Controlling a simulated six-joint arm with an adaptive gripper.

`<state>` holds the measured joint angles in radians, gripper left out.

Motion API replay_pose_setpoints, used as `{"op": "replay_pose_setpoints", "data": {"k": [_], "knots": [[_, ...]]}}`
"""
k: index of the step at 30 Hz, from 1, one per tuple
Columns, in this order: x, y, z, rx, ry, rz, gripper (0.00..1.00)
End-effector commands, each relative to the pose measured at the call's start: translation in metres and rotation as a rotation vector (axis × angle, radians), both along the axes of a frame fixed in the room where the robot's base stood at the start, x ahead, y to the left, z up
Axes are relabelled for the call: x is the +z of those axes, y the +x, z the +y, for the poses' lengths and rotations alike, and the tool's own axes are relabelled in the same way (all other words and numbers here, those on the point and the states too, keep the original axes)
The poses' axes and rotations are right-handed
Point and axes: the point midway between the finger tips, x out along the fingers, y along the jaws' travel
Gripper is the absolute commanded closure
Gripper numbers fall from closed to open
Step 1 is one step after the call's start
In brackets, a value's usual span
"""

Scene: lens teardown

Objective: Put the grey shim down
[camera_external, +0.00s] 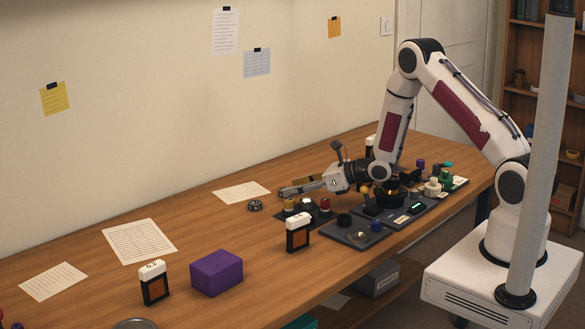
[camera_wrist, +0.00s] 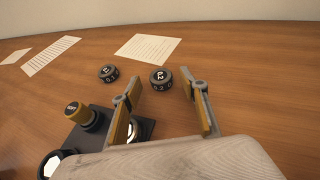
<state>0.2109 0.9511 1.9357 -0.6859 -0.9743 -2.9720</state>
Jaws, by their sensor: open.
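Two dark grey, round, shim-like pieces with white markings stand on the wooden table. In the wrist view, one piece (camera_wrist: 160,79) sits between the tips of my gripper (camera_wrist: 163,84), with a gap to the fingers. The other piece (camera_wrist: 109,73) stands to its left, outside the fingers. I cannot tell for sure which is the grey shim. The external view shows one such piece (camera_external: 255,205) just in front of my gripper (camera_external: 284,190); I cannot tell which. My gripper is open, low over the table.
A dark tray (camera_wrist: 145,128) with a yellow-capped piece (camera_wrist: 80,113) lies close under my gripper. A white sheet (camera_external: 241,192) lies behind. A purple box (camera_external: 216,273) and white-topped blocks (camera_external: 298,232) stand nearer the front. Bare table lies left of the gripper.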

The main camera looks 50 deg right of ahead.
Motion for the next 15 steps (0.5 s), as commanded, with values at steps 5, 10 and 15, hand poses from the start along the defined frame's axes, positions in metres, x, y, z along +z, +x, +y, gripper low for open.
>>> {"op": "replay_pose_setpoints", "data": {"k": [5, 10, 15], "knots": [[0.008, -0.018, -0.008, -0.002, 0.0, 0.001, 0.56], [0.015, -0.033, -0.015, -0.002, 0.0, 0.0, 0.56], [0.018, -0.042, -0.018, 0.0, 0.0, 0.001, 0.56]]}}
